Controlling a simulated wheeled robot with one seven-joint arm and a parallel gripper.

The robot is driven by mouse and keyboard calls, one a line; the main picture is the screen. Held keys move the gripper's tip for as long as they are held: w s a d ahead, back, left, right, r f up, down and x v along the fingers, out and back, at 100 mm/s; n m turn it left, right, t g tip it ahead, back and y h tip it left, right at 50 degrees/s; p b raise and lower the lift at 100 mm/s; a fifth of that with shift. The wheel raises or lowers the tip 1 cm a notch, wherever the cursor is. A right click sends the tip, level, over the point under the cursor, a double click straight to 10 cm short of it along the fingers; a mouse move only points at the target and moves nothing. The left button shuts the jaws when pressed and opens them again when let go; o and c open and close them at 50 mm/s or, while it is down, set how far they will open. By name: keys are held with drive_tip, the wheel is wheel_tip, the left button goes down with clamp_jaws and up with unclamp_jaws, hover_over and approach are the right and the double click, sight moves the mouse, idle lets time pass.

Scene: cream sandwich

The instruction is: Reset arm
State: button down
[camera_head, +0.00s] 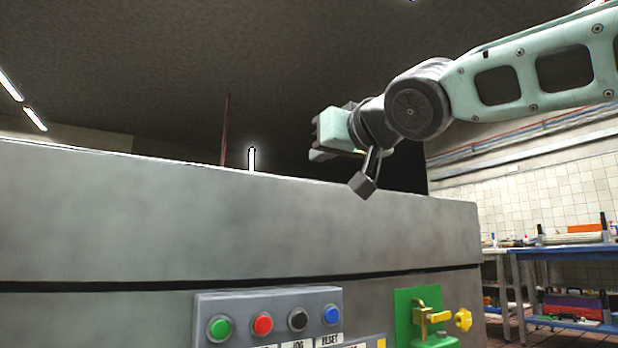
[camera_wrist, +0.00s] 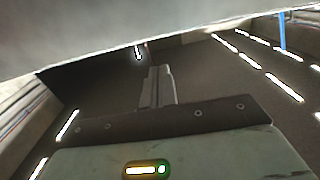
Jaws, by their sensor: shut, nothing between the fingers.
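My arm reaches in from the upper right in the head view. My gripper (camera_head: 318,140) is at its end, above and near the top edge of a large grey metal cabinet (camera_head: 120,225), pointing left. Its fingers are shut with nothing seen between them. In the wrist view the closed fingers of my gripper (camera_wrist: 158,88) show as one narrow block, with the ceiling and its lights beyond. A large pale grey surface (camera_wrist: 120,30) fills the top of the wrist view close by; I cannot tell whether anything touches it.
The cabinet's front carries a button panel with green, red, black and blue (camera_head: 332,314) buttons. A green plate with a yellow latch (camera_head: 430,315) is at its right. A blue workbench (camera_head: 560,252) with tools stands at the far right. Open air surrounds the arm above the cabinet.

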drive_tip(key=s+f+g+h+p, duration=0.1)
drive_tip(key=s+f+g+p, duration=0.25)
drive_tip(key=f, duration=0.45)
drive_tip(key=s+f+n+g+h+p, duration=0.1)
drive_tip(key=s+f+g+h+p, duration=0.15)
drive_tip(key=f+p, duration=0.35)
drive_tip(key=s+f+g+h+p, duration=0.1)
drive_tip(key=s+f+g+p, duration=0.25)
drive_tip(key=f, duration=0.55)
drive_tip(key=s+d+f+g+h+p, duration=0.1)
drive_tip(key=s+d+f+g+p, duration=0.15)
drive_tip(key=s, duration=0.35)
drive_tip(key=s+d+f+n+g+h+p, duration=0.1)
drive_tip(key=s+d+f+g+p, duration=0.1)
drive_tip(key=s+d+f+p, duration=0.3)
drive_tip(key=s+d+f+g+h+p, duration=0.1)
drive_tip(key=s+f+g, duration=0.1)
drive_tip(key=s, duration=0.5)
wheel_tip(320, 180, up, 37)
drive_tip(key=p, duration=3.6)
drive_tip(key=shift+a+r+p, duration=0.2)
drive_tip(key=shift+a+p, duration=0.05)
drive_tip(key=shift+p, duration=0.05)
drive_tip(key=shift+w, duration=0.1)
